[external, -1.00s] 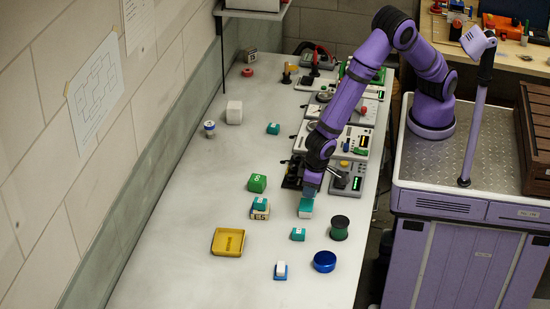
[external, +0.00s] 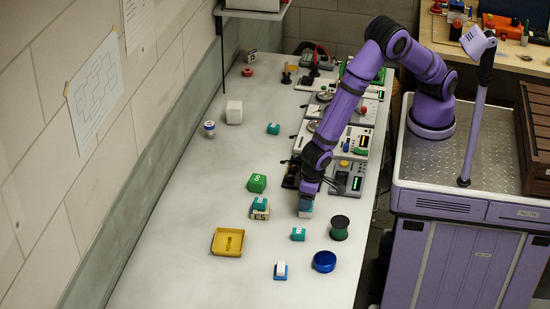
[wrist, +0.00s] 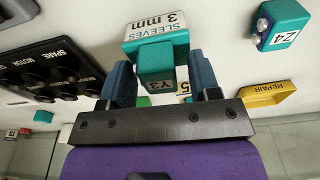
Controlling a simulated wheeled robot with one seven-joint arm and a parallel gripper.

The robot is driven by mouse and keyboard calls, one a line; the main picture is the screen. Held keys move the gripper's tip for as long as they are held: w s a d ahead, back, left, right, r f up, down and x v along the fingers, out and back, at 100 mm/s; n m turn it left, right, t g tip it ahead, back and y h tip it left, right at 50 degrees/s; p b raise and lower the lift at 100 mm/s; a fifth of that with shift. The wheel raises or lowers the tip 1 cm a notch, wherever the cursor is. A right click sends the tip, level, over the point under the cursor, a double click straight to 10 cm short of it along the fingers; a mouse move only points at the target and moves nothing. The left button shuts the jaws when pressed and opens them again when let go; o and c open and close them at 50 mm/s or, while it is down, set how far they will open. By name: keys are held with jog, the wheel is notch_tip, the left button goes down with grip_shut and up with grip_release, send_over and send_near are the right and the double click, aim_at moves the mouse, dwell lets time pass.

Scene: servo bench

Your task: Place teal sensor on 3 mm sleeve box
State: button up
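A teal sensor (wrist: 155,72) with a small white label shows between my gripper's two blue fingers in the wrist view. In the external view my gripper (external: 306,201) is low over the bench and covers most of the sensor. Only a pale teal and white band of the stack (external: 305,213) shows below the fingers. Whether both fingers touch the sensor is unclear.
Another teal block (external: 260,203) sits on a labelled box left of my gripper. A teal block marked Z4 (wrist: 284,25), a yellow REPAIR tray (wrist: 268,94), a green spool (external: 339,229) and a blue round tin (external: 324,262) are nearby. A black SPARE MOTOR panel (wrist: 45,72) is close.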

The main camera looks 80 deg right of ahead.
notch_tip(320, 180, up, 12)
jog(key=s, duration=0.2)
dwell(0.5)
jog(key=shift+w, duration=0.1)
jog(key=w+d+r+y, duration=0.1)
jog(key=d+r, duration=1)
jog(key=d, duration=0.2)
jog(key=w+d+r, duration=0.1)
jog(key=d+r, duration=0.9)
jog(key=d, duration=0.4)
jog(key=s+d+r+t, duration=0.1)
jog(key=s+d+r, duration=0.2)
jog(key=s+d, duration=0.6)
jog(key=s+d+r+t+h, duration=0.1)
jog(key=s+d+r+t, duration=0.1)
jog(key=s+d, duration=0.7)
jog(key=shift+s+d+r, duration=0.2)
jog(key=shift+d+r, duration=0.25)
jog(key=shift+r, duration=0.15)
